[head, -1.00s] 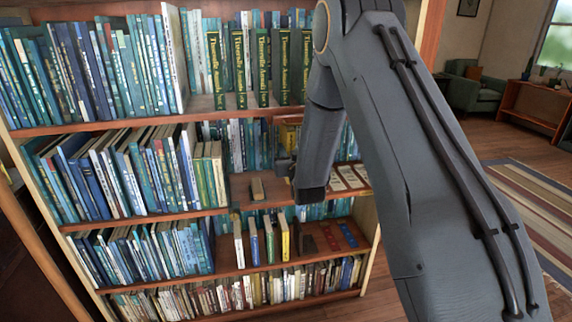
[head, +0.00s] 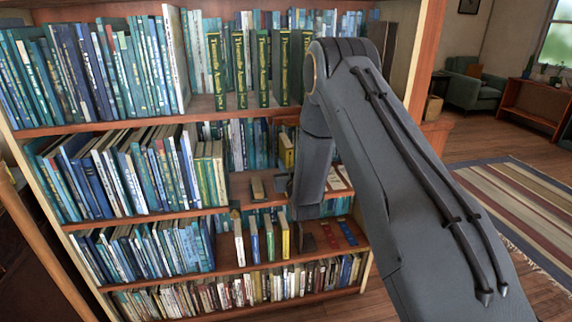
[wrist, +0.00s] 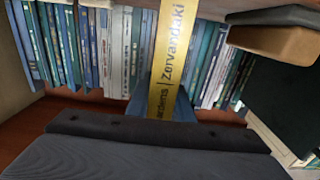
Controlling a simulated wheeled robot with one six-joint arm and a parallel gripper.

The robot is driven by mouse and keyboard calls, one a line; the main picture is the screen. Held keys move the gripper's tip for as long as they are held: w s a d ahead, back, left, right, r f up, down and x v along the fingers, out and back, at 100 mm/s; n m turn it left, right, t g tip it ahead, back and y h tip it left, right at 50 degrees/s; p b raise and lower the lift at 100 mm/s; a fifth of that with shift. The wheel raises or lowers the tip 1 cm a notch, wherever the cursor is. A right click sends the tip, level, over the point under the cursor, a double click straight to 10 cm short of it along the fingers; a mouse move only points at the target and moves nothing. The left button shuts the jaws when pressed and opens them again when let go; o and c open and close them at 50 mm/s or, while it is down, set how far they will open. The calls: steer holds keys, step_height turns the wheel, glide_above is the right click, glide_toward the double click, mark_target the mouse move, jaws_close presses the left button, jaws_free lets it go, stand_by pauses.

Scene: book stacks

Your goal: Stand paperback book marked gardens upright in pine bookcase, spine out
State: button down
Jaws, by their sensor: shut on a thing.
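The paperback marked gardens shows in the wrist view as a yellow spine (wrist: 168,60) with dark lettering, "…ardens | Zervandaki", facing the camera. My gripper (wrist: 160,112) is shut on it near the lower end; the fingers are mostly hidden behind the dark wrist housing. In the head view the yellow book (head: 286,150) stands about upright at the middle shelf of the pine bookcase (head: 150,218), partly hidden by my arm. My gripper there is mostly hidden beside the forearm. Whether the book touches the shelf cannot be told.
A row of blue and green books (wrist: 110,45) stands behind the yellow spine. A tan block with a dark top (wrist: 275,40) is close on the right in the wrist view.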

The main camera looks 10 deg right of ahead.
steer(key=shift+f, duration=0.1)
steer(key=c, duration=1.6)
jaws_free()
steer(key=shift+o, duration=0.2)
steer(key=s+d+r+g, duration=0.1)
steer(key=s+g, duration=0.8)
steer(key=s, duration=1.5)
steer(key=s+d+r+m+g+b, duration=0.1)
steer(key=s+r+g, duration=0.3)
steer(key=s, duration=2)
steer(key=d+g, duration=0.1)
steer(key=g, duration=0.4)
steer(key=shift+s+d+r, duration=0.15)
steer(key=shift+s+d, duration=0.1)
steer(key=shift+s, duration=0.1)
